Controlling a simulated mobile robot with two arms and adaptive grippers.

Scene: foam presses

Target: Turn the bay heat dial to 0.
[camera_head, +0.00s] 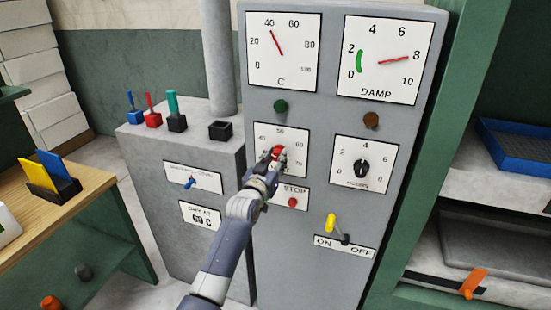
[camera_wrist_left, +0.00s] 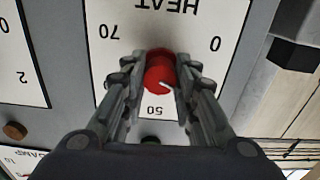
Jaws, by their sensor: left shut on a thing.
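The heat dial is a red knob (camera_head: 277,154) on a white scale plate (camera_head: 296,133) on the grey cabinet front. In the left wrist view the red knob (camera_wrist_left: 159,72) sits between my fingers, with the plate upside down: HEAT above, 70 at left, 0 at right, 50 below. The knob's white mark points down and right there, to the 0-side of 50; the number it meets is hidden by a finger. My left gripper (camera_head: 272,166) is shut on the knob, one finger on each side. My right gripper is in neither view.
A black hours dial (camera_head: 361,167) is to the right. Below are a red STOP button (camera_head: 292,202) and a yellow ON/OFF lever (camera_head: 330,223). The C gauge (camera_head: 284,52) needle points near 40.

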